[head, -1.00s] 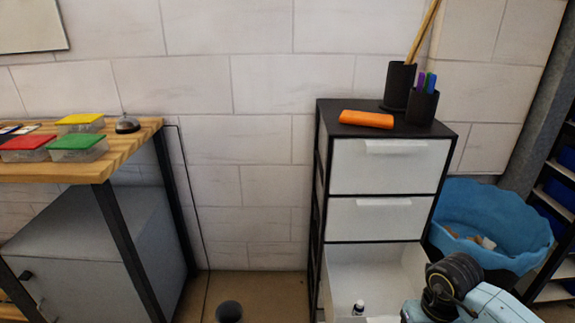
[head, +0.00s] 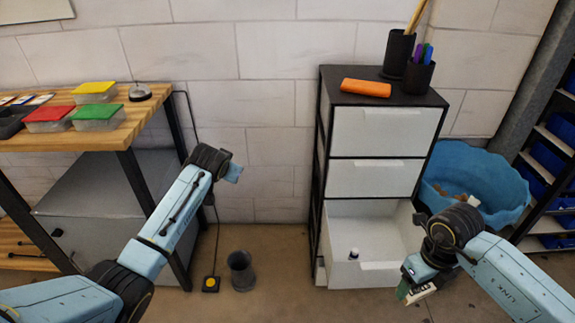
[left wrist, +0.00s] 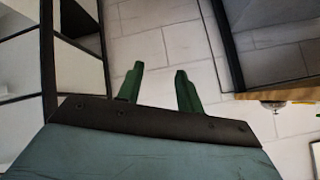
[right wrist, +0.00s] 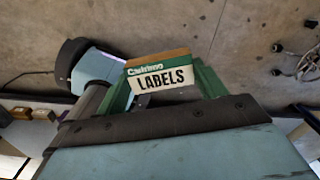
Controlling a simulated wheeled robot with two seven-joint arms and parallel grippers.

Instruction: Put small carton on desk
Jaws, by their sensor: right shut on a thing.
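The small carton (right wrist: 162,78), white with a green band and the word LABELS, is held between the green fingers of my right gripper (right wrist: 165,85). In the head view the carton (head: 421,292) shows under my right gripper (head: 410,287), in front of the open drawer and apart from it. My left gripper (left wrist: 159,88) is open and empty, its fingers apart before the wall. In the head view the left arm is raised between desk and drawer unit, its fingers hidden. The wooden desk (head: 140,113) stands at the left.
Closed boxes with green (head: 95,87) and red (head: 47,113) lids and a bell (head: 139,92) occupy the desk. The drawer unit (head: 375,133) has its low drawer (head: 345,219) open, with a small bottle inside. A dark bin (head: 241,270) stands on the floor.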

